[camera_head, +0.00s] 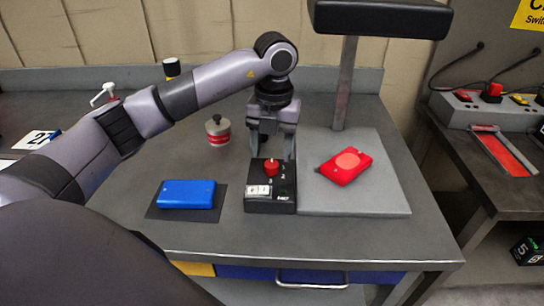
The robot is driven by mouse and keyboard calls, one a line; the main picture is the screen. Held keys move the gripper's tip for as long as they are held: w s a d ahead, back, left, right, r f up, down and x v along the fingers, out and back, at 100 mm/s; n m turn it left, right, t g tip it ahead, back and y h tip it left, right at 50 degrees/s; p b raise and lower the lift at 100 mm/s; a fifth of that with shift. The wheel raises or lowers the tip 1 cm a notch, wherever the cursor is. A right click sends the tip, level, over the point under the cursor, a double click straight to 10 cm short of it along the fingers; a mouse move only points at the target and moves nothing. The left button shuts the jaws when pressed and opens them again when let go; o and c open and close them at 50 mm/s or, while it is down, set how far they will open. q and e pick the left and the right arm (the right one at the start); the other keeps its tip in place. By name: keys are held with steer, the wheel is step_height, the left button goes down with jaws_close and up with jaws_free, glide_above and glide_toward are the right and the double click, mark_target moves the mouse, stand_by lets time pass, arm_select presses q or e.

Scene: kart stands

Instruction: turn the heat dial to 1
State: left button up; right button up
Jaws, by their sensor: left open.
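The heat dial is a red knob (271,168) on top of a small black control box (284,186) on the grey table. White figures, among them a 2 and a 3, are marked around the dial; the pointer's setting is too small to tell. A white rocker switch (258,190) sits on the box's front left. My left gripper (272,157) points down over the box, its fingers apart, one on each side just behind or above the dial. I cannot tell whether they touch it. My right gripper is not in view.
A grey plate (385,198) with a red block (345,166) lies right of the box, under a black head (380,18) on a post. A blue block (187,194) lies on a dark mat at left. A red-grey weight (218,131) stands behind.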

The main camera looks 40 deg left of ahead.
mark_target(271, 163)
arm_select(q)
steer(key=shift+a+f, duration=0.1)
steer(key=shift+f, duration=1.7)
steer(key=shift+c, duration=0.2)
steer(key=c, duration=1)
steer(key=shift+m, duration=0.4)
steer(key=m+b, duration=0.1)
steer(key=m, duration=0.4)
steer(key=shift+m+b, duration=0.3)
steer(key=shift+b, duration=0.05)
steer(key=m+b, duration=0.1)
steer(key=m, duration=0.4)
steer(key=shift+m, duration=0.3)
